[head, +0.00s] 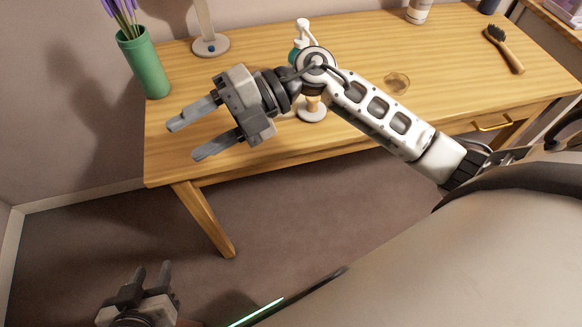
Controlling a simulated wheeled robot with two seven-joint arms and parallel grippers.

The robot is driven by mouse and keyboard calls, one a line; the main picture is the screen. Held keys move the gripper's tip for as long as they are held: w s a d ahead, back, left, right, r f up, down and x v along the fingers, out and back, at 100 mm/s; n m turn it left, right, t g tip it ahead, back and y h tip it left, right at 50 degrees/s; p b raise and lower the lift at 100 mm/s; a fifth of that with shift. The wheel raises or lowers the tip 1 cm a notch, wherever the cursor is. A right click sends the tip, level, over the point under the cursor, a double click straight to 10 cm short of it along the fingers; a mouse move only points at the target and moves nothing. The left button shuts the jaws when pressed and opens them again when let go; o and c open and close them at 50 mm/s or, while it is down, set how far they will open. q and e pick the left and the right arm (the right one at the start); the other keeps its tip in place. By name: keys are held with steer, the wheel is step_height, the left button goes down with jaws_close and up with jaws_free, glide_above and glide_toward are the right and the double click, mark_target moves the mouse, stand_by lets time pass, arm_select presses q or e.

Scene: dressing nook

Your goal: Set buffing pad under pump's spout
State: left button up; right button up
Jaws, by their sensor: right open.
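A white pump head (303,28) shows behind my right arm, with a bit of teal beside it; the rest of the pump is hidden by the arm. A flat, round, brownish piece (396,83) lies on the table right of my arm; it may be the buffing pad, but I cannot be sure. My right gripper (185,140) is open and empty over the table's front left part, apart from both.
The wooden table (350,145) has a green vase (146,65) and a white lamp base (210,45) at left. A wood-and-white item (312,114) stands partly hidden under my right arm. A brush (508,50) and a pale bottle (418,11) are at right. The middle right is mostly clear.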

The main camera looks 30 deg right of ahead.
steer(key=w+d+f+m+t+h, duration=0.1)
steer(key=d+f+m+t+h, duration=0.35)
steer(key=m+t, duration=0.6)
steer(key=d+f+m+t+h, duration=0.35)
steer(key=m+t+h, duration=0.2)
steer(key=m, duration=1.05)
steer(key=s+d+f+m+g+h, duration=0.2)
steer(key=s+f+m+g, duration=0.2)
steer(key=s+f, duration=0.6)
step_height(320, 180, down, 2)
steer(key=shift+f+m+g, duration=0.15)
steer(key=shift+m+g, duration=0.2)
steer(key=shift+g, duration=0.45)
